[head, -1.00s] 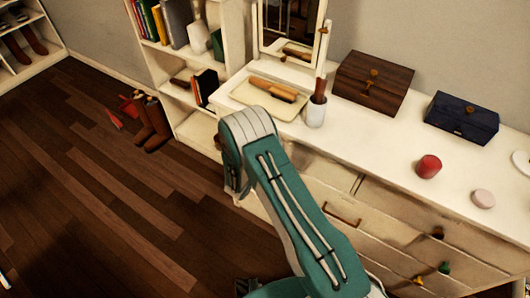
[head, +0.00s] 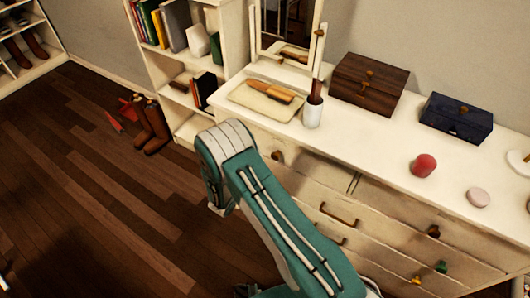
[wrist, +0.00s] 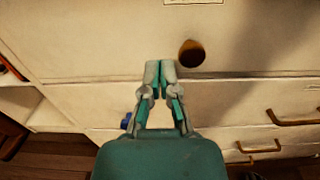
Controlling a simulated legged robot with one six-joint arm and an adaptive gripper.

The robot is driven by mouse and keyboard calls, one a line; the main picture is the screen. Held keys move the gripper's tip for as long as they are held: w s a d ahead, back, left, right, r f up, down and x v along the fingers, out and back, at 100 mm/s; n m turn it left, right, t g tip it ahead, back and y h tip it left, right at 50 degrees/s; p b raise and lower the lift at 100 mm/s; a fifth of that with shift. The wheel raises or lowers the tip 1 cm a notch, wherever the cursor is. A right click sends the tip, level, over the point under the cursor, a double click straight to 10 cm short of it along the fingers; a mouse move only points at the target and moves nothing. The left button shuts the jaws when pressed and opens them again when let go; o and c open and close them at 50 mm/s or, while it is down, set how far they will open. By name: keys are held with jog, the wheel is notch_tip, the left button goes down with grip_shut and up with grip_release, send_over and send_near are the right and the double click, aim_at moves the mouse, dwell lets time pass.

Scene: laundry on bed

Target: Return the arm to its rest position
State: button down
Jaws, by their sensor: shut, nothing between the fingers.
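My arm (head: 270,220) shows in the head view, bent, with its elbow in front of the left end of the dresser; my gripper is hidden there. In the wrist view my gripper (wrist: 160,66) is shut, its fingertips together and nothing between them. It points toward the dresser's drawer fronts (wrist: 85,105), just left of and below a round brown knob (wrist: 192,53). I cannot tell the exact gap between the fingertips and the dresser.
The white dresser (head: 385,145) carries a wooden box (head: 368,84), a dark blue box (head: 456,118), a white cup (head: 312,116), a red candle (head: 423,165) and a tray with a brush. A bookshelf (head: 235,40) and brown boots (head: 152,125) stand left. Open floor (head: 90,210) lies left.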

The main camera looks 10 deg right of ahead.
jog(key=v, duration=0.7)
jog(key=s+d+r+m+g, duration=0.4)
jog(key=d+r+m+g, duration=0.25)
jog(key=r, duration=0.35)
jog(key=s+d+r+m+g, duration=0.3)
jog(key=d+r+m+g, duration=0.2)
jog(key=d+r+m, duration=0.4)
jog(key=s+a+r+m+t+y, duration=0.1)
jog(key=s+r+m+y, duration=0.5)
jog(key=s, duration=0.3)
jog(key=s+a+r+m+t+y, duration=0.1)
jog(key=s+r+m+t+y, duration=0.1)
jog(key=s+r+m+y, duration=0.3)
jog(key=shift+s+a+r+m+y, duration=0.35)
jog(key=shift+s+r+m, duration=0.4)
jog(key=shift+s+r, duration=1.55)
